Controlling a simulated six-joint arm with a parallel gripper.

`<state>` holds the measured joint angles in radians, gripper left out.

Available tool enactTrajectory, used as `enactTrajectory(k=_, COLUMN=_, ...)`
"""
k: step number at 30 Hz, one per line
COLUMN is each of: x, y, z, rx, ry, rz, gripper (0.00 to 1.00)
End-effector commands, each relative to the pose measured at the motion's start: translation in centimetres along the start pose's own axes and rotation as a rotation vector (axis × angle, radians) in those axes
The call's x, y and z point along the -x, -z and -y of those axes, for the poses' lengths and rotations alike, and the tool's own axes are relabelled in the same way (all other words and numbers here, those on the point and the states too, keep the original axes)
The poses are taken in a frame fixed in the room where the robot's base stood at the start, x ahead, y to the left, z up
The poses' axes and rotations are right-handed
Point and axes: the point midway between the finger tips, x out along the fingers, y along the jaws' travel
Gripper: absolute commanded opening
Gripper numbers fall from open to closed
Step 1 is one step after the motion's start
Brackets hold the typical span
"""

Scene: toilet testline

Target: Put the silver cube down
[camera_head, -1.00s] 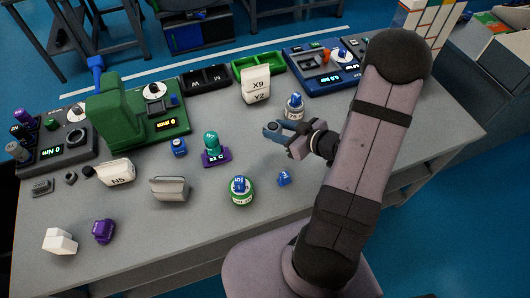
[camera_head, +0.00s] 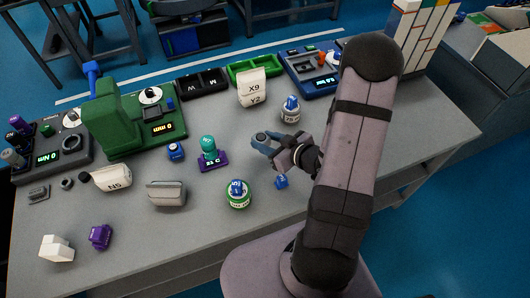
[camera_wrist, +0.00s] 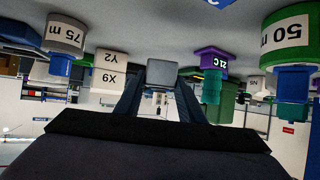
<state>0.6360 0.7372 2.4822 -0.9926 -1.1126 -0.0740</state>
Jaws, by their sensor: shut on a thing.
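The silver cube (camera_wrist: 161,73) shows as a plain grey block between the two fingers in the wrist view, which looks upside down with the table at its top. My gripper (camera_head: 261,138) is shut on it over the middle of the table (camera_head: 335,175). I cannot tell whether the cube touches the tabletop. In the head view the fingers mostly hide the cube.
The green 50 m weight (camera_head: 238,198) and a small blue cube (camera_head: 281,182) stand in front. The silver 75 weight (camera_head: 290,113) and white X9/Y2 blocks (camera_head: 252,90) stand behind. A teal piece on a purple base (camera_head: 211,155) is left. Some bare table lies between.

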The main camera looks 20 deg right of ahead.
Motion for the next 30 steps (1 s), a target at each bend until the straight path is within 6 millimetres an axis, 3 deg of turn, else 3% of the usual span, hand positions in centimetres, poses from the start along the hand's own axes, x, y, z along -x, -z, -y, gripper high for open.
enactTrajectory(k=6, x=-1.0, y=-1.9, z=0.0, rx=-0.001, ry=0.001, rz=0.000, gripper=0.11)
enactTrajectory(k=16, x=-1.4, y=-2.5, z=0.0, rx=0.000, ry=0.000, rz=0.000, gripper=0.11)
enactTrajectory(k=30, x=-3.0, y=-5.5, z=0.0, rx=0.001, ry=0.000, rz=-0.001, gripper=0.11)
